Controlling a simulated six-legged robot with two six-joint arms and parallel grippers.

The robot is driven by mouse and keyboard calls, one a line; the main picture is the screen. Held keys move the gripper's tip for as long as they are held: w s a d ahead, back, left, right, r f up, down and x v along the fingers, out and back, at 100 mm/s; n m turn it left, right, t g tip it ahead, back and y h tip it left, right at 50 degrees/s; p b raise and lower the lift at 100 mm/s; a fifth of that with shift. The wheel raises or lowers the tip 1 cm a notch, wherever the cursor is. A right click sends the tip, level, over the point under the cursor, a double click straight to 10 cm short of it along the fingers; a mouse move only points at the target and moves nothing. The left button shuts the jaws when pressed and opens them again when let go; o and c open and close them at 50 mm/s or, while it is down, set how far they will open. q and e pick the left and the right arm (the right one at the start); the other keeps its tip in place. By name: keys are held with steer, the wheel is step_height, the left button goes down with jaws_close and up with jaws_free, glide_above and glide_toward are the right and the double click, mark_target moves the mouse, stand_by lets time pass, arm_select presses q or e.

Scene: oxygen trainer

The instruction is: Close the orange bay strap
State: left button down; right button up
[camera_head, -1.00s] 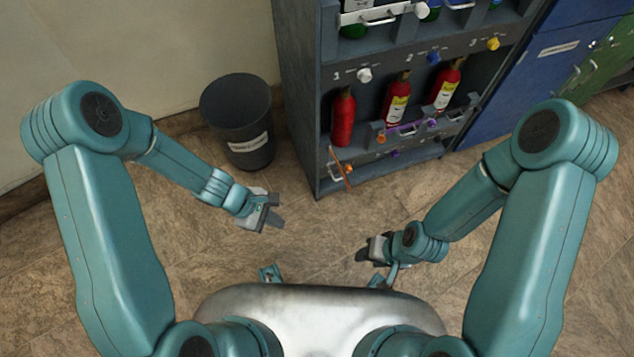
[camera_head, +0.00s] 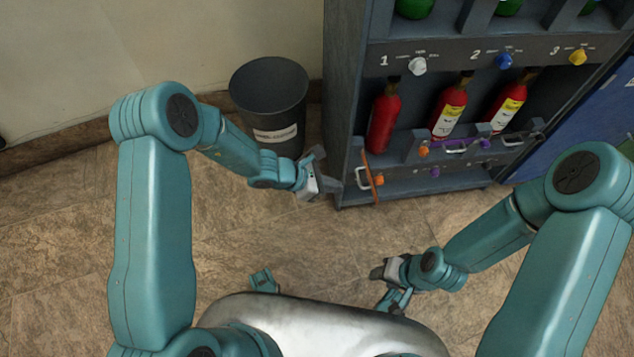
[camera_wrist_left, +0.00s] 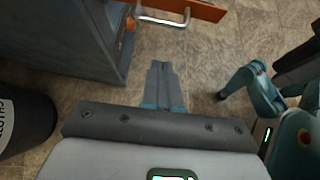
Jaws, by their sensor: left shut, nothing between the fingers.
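The orange bay strap (camera_head: 371,178) hangs swung out at the lower left bay of the grey rack, in front of the red cylinder (camera_head: 384,122). A pale metal handle (camera_head: 361,179) is on it. In the left wrist view the strap (camera_wrist_left: 203,10) and its handle (camera_wrist_left: 166,20) show at the top edge. An orange knob (camera_head: 423,151) sits on the divider right of that bay. My left gripper (camera_head: 330,184) is shut and empty, just left of the strap and apart from it. My right gripper (camera_head: 380,271) is low over the floor, away from the rack; its jaws are unclear.
A dark bin (camera_head: 268,105) stands left of the rack (camera_head: 345,110). Two more red cylinders stand in the bays to the right, with a purple strap (camera_head: 462,147) across the middle bay. White, blue and yellow knobs line the panel above. The floor before the rack is clear.

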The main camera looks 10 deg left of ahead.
arm_select(q)
steer(key=d, duration=0.1)
steer(key=w+d, duration=0.1)
steer(key=d+r, duration=0.1)
steer(key=shift+w+d, duration=0.2)
steer(key=shift+d, duration=0.05)
